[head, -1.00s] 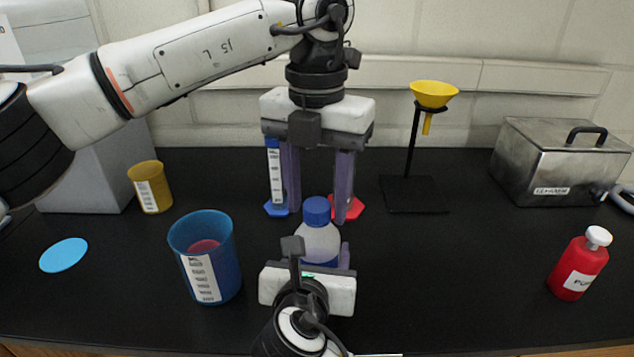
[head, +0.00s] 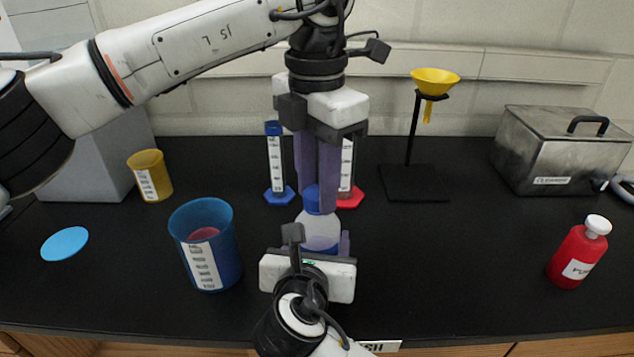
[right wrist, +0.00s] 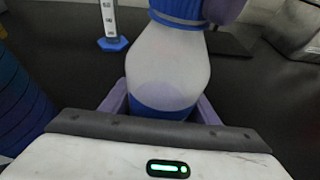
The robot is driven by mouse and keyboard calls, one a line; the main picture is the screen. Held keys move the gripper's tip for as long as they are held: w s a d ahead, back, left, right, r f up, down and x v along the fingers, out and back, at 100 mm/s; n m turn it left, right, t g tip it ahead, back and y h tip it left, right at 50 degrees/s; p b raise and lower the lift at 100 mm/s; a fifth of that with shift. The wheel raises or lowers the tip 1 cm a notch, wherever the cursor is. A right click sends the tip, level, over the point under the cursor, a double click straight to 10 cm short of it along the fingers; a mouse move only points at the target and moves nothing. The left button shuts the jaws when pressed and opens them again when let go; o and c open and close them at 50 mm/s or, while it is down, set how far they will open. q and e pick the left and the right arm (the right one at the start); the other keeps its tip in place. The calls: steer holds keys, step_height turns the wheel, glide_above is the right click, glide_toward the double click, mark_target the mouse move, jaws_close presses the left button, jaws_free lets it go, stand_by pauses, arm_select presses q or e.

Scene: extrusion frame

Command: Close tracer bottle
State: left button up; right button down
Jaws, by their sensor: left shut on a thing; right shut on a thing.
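The tracer bottle (head: 319,229) is a translucent white bottle with a blue cap (head: 312,199), upright at the middle of the bench. It also shows in the right wrist view (right wrist: 168,65), with blue at its bottom and the blue cap (right wrist: 181,20) on its neck. My right gripper (head: 318,243) is shut on the bottle's body from the near side. My left gripper (head: 317,190) points down from above, its purple fingers shut on the cap. The fingers partly hide the cap, so I cannot tell how tightly it sits.
A blue beaker (head: 207,245) stands left of the bottle, with a blue disc (head: 65,243) and yellow cup (head: 150,176) farther left. Blue (head: 276,165) and red (head: 347,190) cylinders stand behind. A funnel stand (head: 413,180), metal box (head: 555,150) and red bottle (head: 578,257) are right.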

arm_select(q)
steer(key=shift+m, duration=1)
steer(key=o, duration=1.2)
steer(key=shift+c, duration=0.2)
steer(key=shift+r, duration=2.25)
steer(key=shift+c, duration=0.2)
step_height(320, 180, up, 4)
steer(key=n, duration=0.3)
steer(key=shift+f+n, duration=0.25)
steer(key=shift+n, duration=0.05)
